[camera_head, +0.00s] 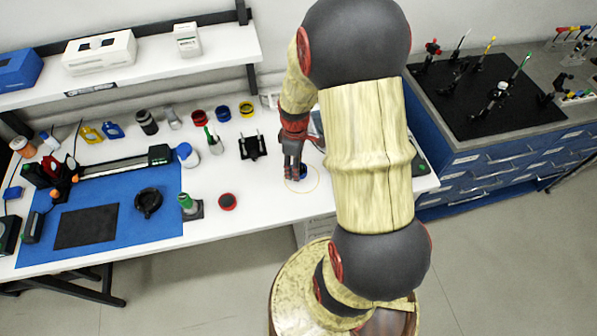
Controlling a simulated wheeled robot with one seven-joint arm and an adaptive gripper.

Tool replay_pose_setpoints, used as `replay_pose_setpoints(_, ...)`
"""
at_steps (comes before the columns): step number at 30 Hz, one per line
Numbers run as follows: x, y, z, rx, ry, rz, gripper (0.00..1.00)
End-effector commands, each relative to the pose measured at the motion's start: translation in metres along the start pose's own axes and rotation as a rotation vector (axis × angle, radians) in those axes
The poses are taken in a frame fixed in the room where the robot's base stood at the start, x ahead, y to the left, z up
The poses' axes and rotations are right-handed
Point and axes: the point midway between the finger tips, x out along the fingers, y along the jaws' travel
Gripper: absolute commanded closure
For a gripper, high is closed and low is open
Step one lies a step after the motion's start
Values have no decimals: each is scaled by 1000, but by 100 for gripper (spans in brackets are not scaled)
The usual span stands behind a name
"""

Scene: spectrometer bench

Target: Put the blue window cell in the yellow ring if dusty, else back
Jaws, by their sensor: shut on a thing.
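My gripper (293,174) points down over the right part of the white bench. It is shut on the blue window cell (303,171), which shows as a small dark disc with a blue rim beside the fingers. The fingers partly hide it. A thin yellow ring (317,185) is marked on the bench around this spot. In the picture the cell lies within its outline; I cannot tell whether it touches the bench. Dust on the cell is too small to see.
Red (199,118), blue (223,114) and yellow (247,109) round holders stand behind, left of my gripper. A black stand (252,146) is nearer. A blue mat (165,222) is at left.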

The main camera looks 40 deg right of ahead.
Motion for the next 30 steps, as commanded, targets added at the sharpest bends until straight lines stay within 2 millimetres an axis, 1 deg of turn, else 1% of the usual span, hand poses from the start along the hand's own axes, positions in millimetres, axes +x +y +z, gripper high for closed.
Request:
replay_pose_setpoints(5,8,6,3,0,0,1,88)
replay_pose_setpoints(8,16,11,8,2,0,0,88)
replay_pose_setpoints(12,38,10,7,0,-1,-2,88)
replay_pose_setpoints(14,44,10,7,0,0,0,88)
replay_pose_setpoints(22,45,11,7,0,1,1,88)
replay_pose_setpoints(26,49,11,7,0,0,1,88)
replay_pose_setpoints(27,48,11,7,0,1,1,56)
replay_pose_setpoints(30,48,11,7,0,1,1,50)
